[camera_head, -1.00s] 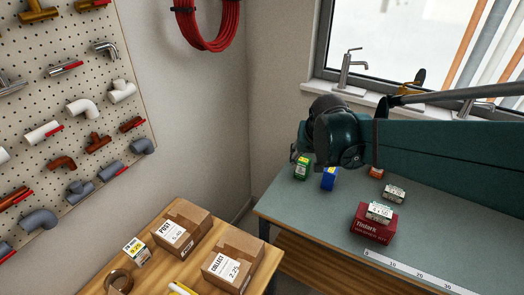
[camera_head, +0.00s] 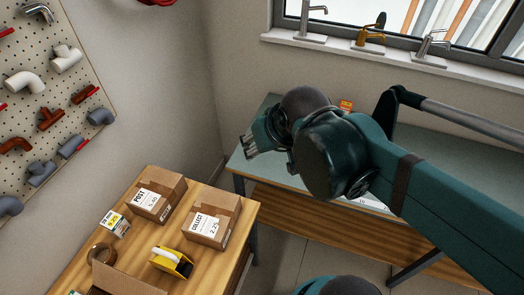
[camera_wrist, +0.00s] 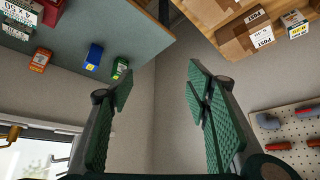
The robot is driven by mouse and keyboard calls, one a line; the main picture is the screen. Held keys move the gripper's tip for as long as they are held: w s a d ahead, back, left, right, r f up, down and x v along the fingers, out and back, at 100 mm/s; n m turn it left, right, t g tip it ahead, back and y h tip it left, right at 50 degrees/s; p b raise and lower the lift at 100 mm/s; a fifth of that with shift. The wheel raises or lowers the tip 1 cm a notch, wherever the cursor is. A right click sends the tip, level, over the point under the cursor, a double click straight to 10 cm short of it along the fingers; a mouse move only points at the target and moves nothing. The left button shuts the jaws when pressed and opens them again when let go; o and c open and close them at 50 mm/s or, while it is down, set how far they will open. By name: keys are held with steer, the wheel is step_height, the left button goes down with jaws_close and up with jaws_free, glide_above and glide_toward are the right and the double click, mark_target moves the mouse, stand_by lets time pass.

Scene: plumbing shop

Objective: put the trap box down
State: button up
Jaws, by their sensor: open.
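My gripper (camera_head: 250,145) hangs over the left end of the grey-green bench (camera_head: 247,170). In the wrist view its two green-padded fingers (camera_wrist: 158,85) are spread wide with nothing between them. Small boxes sit on the bench: a green one (camera_wrist: 119,68), a blue one (camera_wrist: 93,57), an orange one (camera_wrist: 40,60) and a white-labelled one (camera_wrist: 17,20) beside a red box (camera_wrist: 50,10). In the head view the orange box (camera_head: 346,105) shows behind my arm, which hides the others. I cannot read which box is the trap box.
A wooden table (camera_head: 150,250) at the lower left holds the POST carton (camera_head: 157,193), the COLLECT carton (camera_head: 212,220), a small yellow-labelled box (camera_head: 115,223), a tape roll (camera_head: 102,255) and a yellow tape dispenser (camera_head: 171,262). A gap separates table and bench. A pegboard (camera_head: 45,95) hangs left.

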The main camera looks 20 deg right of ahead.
steer(key=shift+s+a+f+n, duration=0.15)
steer(key=shift+s+a, duration=0.2)
steer(key=shift+s, duration=0.25)
steer(key=shift+s+a+f+n, duration=0.15)
steer(key=shift+s+a, duration=0.2)
steer(key=shift+s, duration=0.25)
steer(key=shift+o, duration=1.1)
steer(key=shift+r, duration=0.1)
steer(key=w+d+r+m+h+b, duration=0.1)
steer(key=w+d+r+m, duration=0.2)
steer(key=w+d+r, duration=0.8)
steer(key=m+g+h+b, duration=0.2)
steer(key=m+g+b, duration=0.15)
steer(key=m, duration=0.35)
glide_above(347, 104)
step_height(347, 104, down, 6)
steer(key=shift+g, duration=0.25)
steer(key=f, duration=3)
steer(key=shift+s+a+f, duration=0.1)
steer(key=shift+a+f, duration=0.15)
